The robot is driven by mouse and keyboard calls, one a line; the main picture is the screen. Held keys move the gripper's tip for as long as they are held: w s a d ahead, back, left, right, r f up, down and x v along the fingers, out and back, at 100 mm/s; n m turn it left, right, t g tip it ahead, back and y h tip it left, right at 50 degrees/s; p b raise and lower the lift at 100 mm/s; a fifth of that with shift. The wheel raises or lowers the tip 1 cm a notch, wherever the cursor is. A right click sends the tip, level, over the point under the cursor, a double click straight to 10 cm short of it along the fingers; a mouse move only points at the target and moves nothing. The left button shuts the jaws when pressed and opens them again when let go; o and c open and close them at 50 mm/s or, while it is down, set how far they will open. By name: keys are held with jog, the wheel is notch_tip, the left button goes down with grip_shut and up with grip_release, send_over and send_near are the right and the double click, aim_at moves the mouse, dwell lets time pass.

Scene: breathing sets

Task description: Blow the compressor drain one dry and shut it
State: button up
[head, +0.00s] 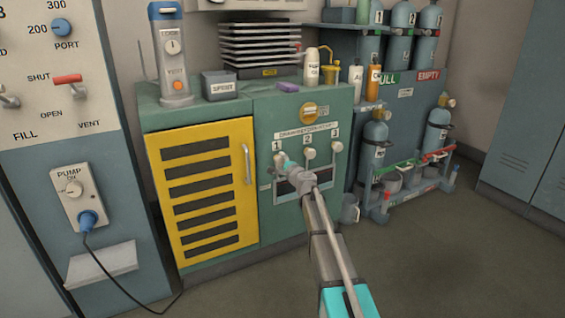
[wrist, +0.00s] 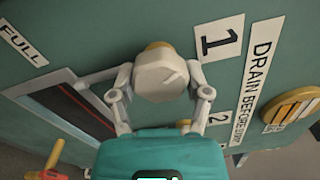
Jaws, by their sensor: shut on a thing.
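The drain panel on the green compressor cabinet (head: 270,215) has three pale knobs in a row under a "DRAIN BEFORE" label, numbered 1, 2 and 3. My gripper (wrist: 160,80) is shut on the knob of drain one (wrist: 161,70), with a finger on each side of it. In the head view my gripper (head: 282,163) covers much of that knob. Knob two (head: 309,153) and knob three (head: 337,147) are free. A dark window (wrist: 75,108) marked "FULL" lies beside drain one; my arm partly hides it in the head view.
A yellow louvred door (head: 205,185) is left of the panel. A round yellow dial (head: 310,110) is above the knobs. A rack of cylinders (head: 374,140) and a grey mug (head: 350,208) are to the right. The pump switch box (head: 76,192) is far left.

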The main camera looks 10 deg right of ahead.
jog(key=m, duration=0.6)
jog(key=shift+w+d+f+m, duration=0.1)
jog(key=shift+d+m, duration=0.05)
jog(key=shift+m, duration=0.15)
dwell(0.3)
jog(key=o, duration=1.2)
jog(key=shift+s, duration=0.9)
jog(key=v, duration=1)
jog(key=shift+s+d, duration=0.15)
jog(key=shift+d, duration=0.05)
